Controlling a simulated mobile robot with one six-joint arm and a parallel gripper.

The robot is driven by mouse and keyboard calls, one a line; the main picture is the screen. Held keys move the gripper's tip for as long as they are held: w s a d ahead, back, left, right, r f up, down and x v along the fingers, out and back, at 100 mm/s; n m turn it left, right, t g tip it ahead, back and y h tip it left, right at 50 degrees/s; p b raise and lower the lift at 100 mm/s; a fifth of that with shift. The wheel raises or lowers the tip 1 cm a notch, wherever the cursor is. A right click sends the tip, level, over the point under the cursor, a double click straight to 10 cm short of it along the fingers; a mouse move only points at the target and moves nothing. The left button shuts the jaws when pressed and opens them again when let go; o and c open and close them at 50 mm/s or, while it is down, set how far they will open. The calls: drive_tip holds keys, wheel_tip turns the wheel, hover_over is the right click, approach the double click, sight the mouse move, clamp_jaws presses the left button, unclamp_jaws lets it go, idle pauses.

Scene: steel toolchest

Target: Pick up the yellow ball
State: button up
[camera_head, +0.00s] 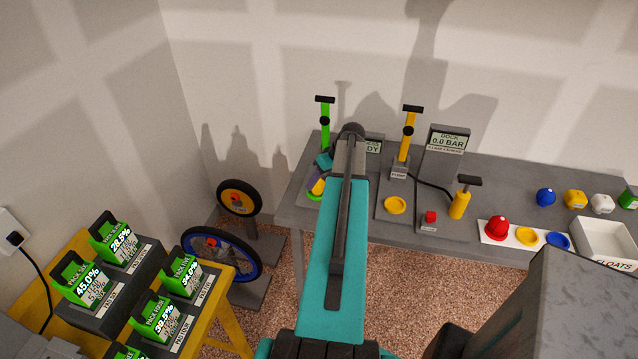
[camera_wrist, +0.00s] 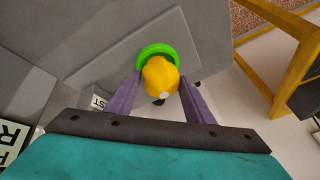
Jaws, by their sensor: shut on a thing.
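The yellow ball (camera_wrist: 160,76) sits between the two purple fingers of my gripper (camera_wrist: 161,98) in the wrist view, and the gripper is shut on it. A white spot shows on the ball. A green ring (camera_wrist: 148,50) lies right behind the ball in that view; I cannot tell whether the ball touches it. In the head view the ball (camera_head: 318,186) shows only in part beside my gripper (camera_head: 316,184), near the left end of the grey bench. My arm hides much of that spot. The green ring (camera_head: 314,196) shows just below.
Red, blue, yellow and white floats and a white tray (camera_head: 606,240) are at right. Wheels (camera_head: 222,252) stand left of the bench; battery packs (camera_head: 77,280) sit at lower left.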

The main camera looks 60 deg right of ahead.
drive_tip(key=shift+r+b, duration=0.8)
drive_tip(key=shift+r, duration=0.45)
drive_tip(key=s+a+r+b, duration=0.1)
drive_tip(key=s+a+b, duration=0.1)
drive_tip(key=s+a, duration=0.2)
drive_tip(key=s+a+r+b, duration=0.1)
drive_tip(key=s+a+b, duration=0.2)
drive_tip(key=s, duration=0.6)
drive_tip(key=shift+s+a+r, duration=0.15)
drive_tip(key=shift+s+a, duration=0.15)
drive_tip(key=shift+a, duration=0.5)
drive_tip(key=shift+w, duration=0.15)
